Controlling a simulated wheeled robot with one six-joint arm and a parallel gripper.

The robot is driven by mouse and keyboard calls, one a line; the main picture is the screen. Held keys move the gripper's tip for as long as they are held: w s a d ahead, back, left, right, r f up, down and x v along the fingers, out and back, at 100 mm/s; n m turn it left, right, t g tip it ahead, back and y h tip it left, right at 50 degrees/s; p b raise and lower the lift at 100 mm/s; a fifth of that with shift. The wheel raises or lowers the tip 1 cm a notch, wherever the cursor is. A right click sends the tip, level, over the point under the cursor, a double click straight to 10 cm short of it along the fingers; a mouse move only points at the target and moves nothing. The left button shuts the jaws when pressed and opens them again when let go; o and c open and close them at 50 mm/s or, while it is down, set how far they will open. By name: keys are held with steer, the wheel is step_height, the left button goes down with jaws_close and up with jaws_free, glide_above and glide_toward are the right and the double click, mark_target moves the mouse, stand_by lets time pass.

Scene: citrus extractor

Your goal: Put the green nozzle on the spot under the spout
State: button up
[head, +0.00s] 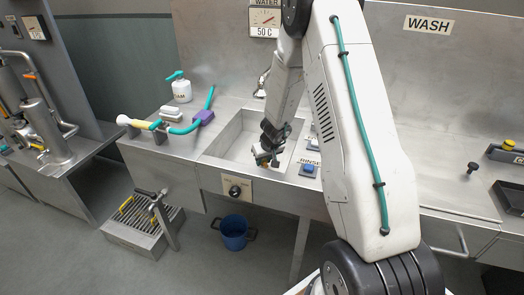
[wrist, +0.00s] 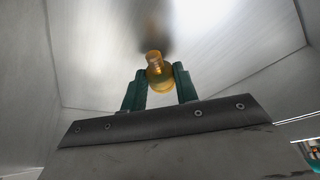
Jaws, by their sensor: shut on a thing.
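My gripper (head: 266,158) hangs over the front part of the steel sink basin (head: 225,138) in the head view, pointing down. In the wrist view my gripper (wrist: 159,84) has green fingers shut on a small amber-yellow nozzle-like piece (wrist: 157,72), with a narrower end and a rounder body. The piece looks yellow, not green, and I see no separate green nozzle. Bare grey basin metal shows behind it. A tap-like spout (head: 262,84) stands at the back of the sink, partly hidden by my arm. I cannot make out a marked spot under it.
A blue bucket (head: 233,232) stands on the floor.

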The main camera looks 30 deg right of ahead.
steer(key=shift+w+d, duration=0.35)
steer(key=shift+w, duration=0.35)
steer(key=shift+w+d, duration=0.35)
steer(key=shift+w, duration=0.3)
steer(key=shift+w+d, duration=0.35)
steer(key=shift+w, duration=0.35)
steer(key=w, duration=0.1)
steer(key=w+d, duration=0.1)
steer(key=w, duration=0.1)
steer(key=shift+d+f, duration=0.15)
steer(key=shift+d, duration=0.15)
steer(key=shift+s+f, duration=0.15)
steer(key=shift+f, duration=0.25)
steer(key=shift+f, duration=0.1)
steer(key=o, duration=1.1)
steer(key=shift+c, duration=0.2)
